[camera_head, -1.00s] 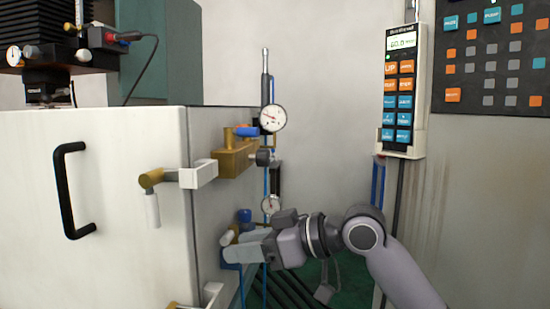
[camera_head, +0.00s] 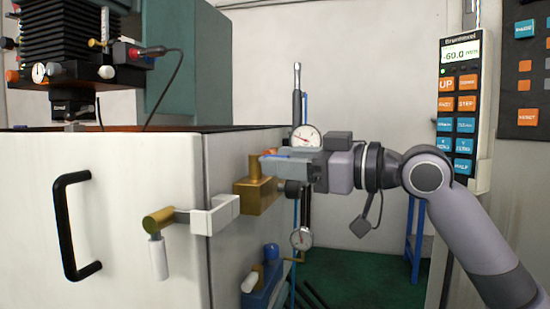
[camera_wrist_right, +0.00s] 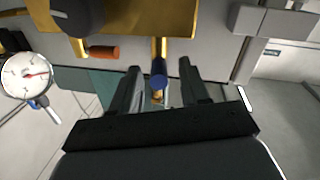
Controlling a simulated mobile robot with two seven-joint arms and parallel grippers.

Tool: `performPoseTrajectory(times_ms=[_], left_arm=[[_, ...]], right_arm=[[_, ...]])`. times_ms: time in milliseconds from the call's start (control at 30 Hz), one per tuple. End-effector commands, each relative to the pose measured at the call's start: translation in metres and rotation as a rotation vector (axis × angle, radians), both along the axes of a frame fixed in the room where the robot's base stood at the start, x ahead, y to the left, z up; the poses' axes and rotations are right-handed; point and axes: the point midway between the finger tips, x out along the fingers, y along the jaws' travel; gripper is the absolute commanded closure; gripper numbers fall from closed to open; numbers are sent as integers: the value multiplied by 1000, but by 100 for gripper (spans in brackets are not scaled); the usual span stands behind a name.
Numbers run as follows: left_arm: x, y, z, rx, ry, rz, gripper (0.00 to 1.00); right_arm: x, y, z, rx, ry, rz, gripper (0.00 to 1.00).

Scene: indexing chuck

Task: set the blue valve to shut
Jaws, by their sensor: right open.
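The blue valve handle (camera_wrist_right: 158,82) shows in the right wrist view, on a brass stem between the two fingers of my right gripper (camera_wrist_right: 158,68). The fingers are apart, one on each side of the handle; I cannot tell whether they touch it. In the head view my right gripper (camera_head: 270,166) is at the brass valve block (camera_head: 256,198) on the machine's side. A thin strip of blue (camera_head: 292,156) shows along the gripper there; most of the handle is hidden. My left gripper is out of view.
An orange handle (camera_wrist_right: 103,52) sits beside the blue one on the block. A dial gauge (camera_head: 306,138) is close behind the gripper, with a second gauge (camera_head: 301,238) below. A white enclosure (camera_head: 120,200) stands left, a control pendant (camera_head: 459,110) right.

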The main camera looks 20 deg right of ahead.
Motion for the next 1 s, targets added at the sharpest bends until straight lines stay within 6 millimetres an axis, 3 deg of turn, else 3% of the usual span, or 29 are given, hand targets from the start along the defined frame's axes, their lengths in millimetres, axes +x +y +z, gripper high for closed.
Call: performPoseTrajectory(times_ms=[200, 500, 667, 1000], left_arm=[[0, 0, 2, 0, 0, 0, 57], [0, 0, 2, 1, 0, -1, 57], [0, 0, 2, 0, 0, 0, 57], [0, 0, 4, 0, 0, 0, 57]], right_arm=[[16, 17, 1, 1, -1, 0, 55], [18, 18, 0, -1, -1, -1, 55], [18, 18, 0, -1, -1, -1, 100], [17, 19, 1, -3, -3, -21, 100]])
